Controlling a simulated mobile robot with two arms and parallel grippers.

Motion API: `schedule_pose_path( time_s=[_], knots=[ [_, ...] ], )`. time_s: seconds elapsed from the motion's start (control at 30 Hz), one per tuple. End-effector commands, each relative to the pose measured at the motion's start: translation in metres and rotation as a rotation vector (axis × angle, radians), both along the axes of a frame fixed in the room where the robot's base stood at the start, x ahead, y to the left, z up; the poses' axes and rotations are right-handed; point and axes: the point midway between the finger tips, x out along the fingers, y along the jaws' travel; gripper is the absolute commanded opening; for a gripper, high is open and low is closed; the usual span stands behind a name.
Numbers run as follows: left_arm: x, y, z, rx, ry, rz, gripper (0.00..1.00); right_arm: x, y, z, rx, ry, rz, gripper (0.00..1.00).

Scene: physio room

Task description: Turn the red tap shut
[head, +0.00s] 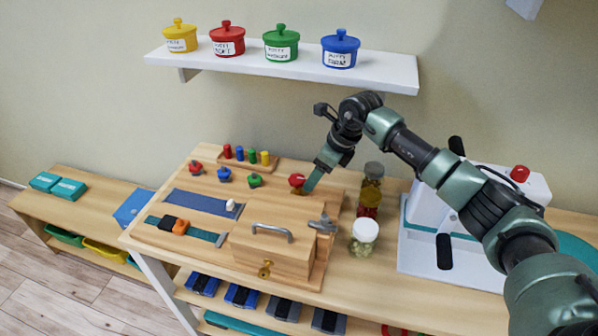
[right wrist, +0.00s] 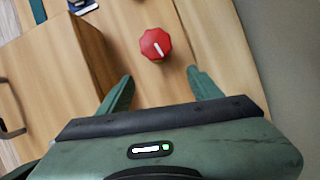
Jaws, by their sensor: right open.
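The red tap (head: 297,181) stands on the wooden activity board at its back right. In the right wrist view the red tap (right wrist: 155,45) is an eight-sided knob with a white line on top, tilted toward the upper left. My right gripper (right wrist: 160,74) is open, with its two green fingertips apart and the tap just beyond them, between their lines. In the head view my right gripper (head: 313,177) is at the right side of the tap, close to it; contact cannot be told. My left gripper is out of view.
A wooden box (head: 270,252) with a handle stands in front of the tap, and a metal fitting (head: 323,224) sits right of it. Several jars (head: 364,236) stand on the right. Small coloured knobs (head: 224,175) and a peg rack lie left. A shelf (head: 290,67) is above.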

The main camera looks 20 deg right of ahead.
Motion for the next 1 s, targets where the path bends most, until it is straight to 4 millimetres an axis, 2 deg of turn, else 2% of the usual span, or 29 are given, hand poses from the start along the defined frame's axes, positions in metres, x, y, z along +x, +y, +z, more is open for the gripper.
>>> schedule_pose_path(
  time_s=[0.03, 0.2, 0.43, 0.77, 0.87, 1.0],
  knots=[
    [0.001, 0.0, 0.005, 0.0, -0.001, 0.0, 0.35, 0.008, 0.01, 0.003, 0.002, 0.001, 0.002, 0.65],
    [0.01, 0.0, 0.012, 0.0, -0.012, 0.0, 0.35, 0.031, 0.033, 0.003, 0.002, 0.0, 0.002, 0.65],
    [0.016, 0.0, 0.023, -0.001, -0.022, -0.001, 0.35, 0.037, 0.038, -0.023, 0.001, 0.001, 0.002, 0.65],
    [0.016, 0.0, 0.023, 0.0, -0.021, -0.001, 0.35, 0.038, 0.038, -0.028, 0.0, -0.001, 0.001, 0.65],
    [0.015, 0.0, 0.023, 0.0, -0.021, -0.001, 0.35, 0.038, 0.038, -0.028, 0.0, -0.001, 0.001, 0.42],
    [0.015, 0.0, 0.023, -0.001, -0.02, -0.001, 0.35, 0.038, 0.038, -0.028, 0.0, -0.001, 0.001, 0.03]
  ],
)
